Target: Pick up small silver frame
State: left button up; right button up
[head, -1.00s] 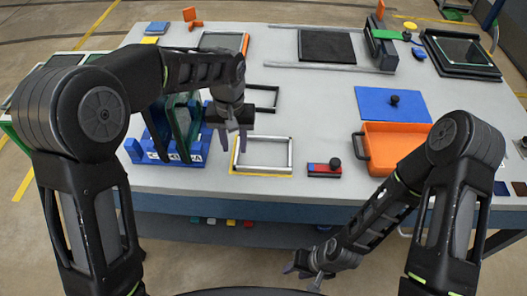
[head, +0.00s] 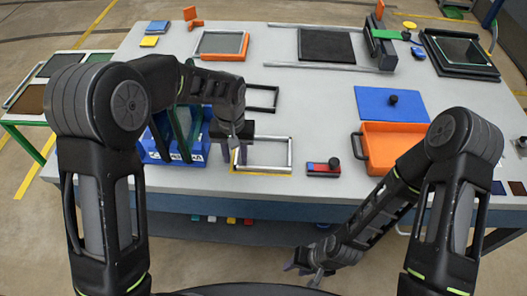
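The small silver frame (head: 268,167) lies on the yellow-outlined spot near the front edge of the table, left of centre. Its left side is partly covered by my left gripper (head: 239,155). The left gripper points down, with its purple-grey fingers apart around the frame's left bar; I cannot tell whether they touch it. My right gripper (head: 300,266) hangs low in front of the table, far from the frame, and its finger gap is unclear.
A blue rack (head: 190,151) stands just left of my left gripper. A black frame (head: 264,98) lies behind the silver one. A red and blue block with a black knob (head: 323,168) and an orange tray (head: 398,143) are to the right.

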dwell(0.3)
pick_arm(q)
grip_shut()
dwell(0.5)
